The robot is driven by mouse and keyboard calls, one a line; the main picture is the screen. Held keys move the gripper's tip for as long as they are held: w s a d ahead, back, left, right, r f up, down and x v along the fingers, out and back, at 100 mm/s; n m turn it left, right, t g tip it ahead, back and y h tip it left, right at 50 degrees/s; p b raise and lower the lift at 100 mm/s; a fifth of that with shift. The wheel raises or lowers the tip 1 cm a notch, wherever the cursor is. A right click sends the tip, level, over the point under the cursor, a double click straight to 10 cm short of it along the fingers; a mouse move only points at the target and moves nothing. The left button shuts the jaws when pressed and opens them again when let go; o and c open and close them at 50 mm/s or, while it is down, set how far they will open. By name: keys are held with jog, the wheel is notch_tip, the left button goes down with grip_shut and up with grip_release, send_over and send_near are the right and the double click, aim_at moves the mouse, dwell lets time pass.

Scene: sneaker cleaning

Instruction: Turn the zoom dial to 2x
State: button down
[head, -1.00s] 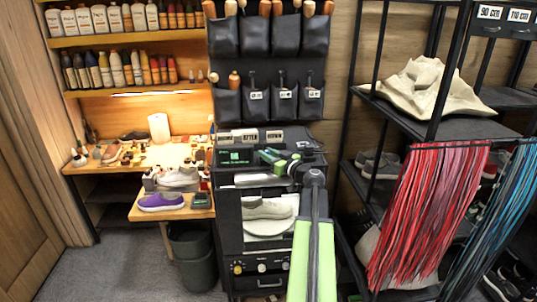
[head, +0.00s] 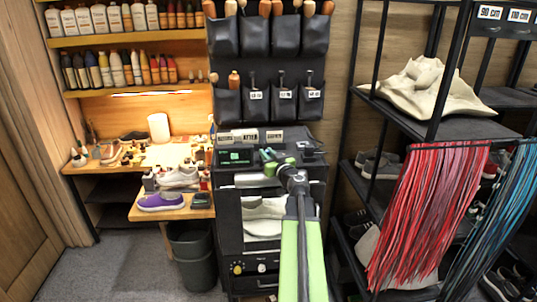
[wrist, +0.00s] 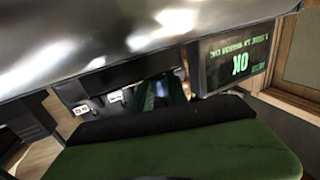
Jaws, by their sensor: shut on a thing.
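The black photo booth (head: 232,218) stands in the middle of the head view. Its lower front panel shows a yellow-marked knob (head: 238,268) and a pale knob (head: 262,267). I cannot read which is the zoom dial; my arm hides the right part of the panel. My gripper (head: 270,164) is high above the knobs, at the booth's upper front. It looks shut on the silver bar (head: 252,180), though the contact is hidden. In the wrist view a green finger (wrist: 180,150) with a black pad lies close to the bar (wrist: 120,40).
The booth's screen (head: 235,156) glows green and reads "OK" upside down in the wrist view (wrist: 235,62). A pale shoe (head: 262,208) is in the booth window. A bin (head: 190,255) and a purple shoe (head: 160,201) are left; a rack with red laces (head: 425,210) is right.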

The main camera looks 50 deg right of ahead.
jog(key=m+g+h, duration=0.2)
jog(key=h, duration=0.1)
jog(key=m+g+h, duration=0.2)
jog(key=h, duration=0.1)
jog(key=shift+w+a+m, duration=0.1)
jog(key=shift+a+m, duration=0.05)
jog(key=shift+m, duration=0.25)
jog(key=shift+m+g+h, duration=0.9)
jog(key=shift+g+h, duration=0.2)
jog(key=c, duration=1.6)
grip_release()
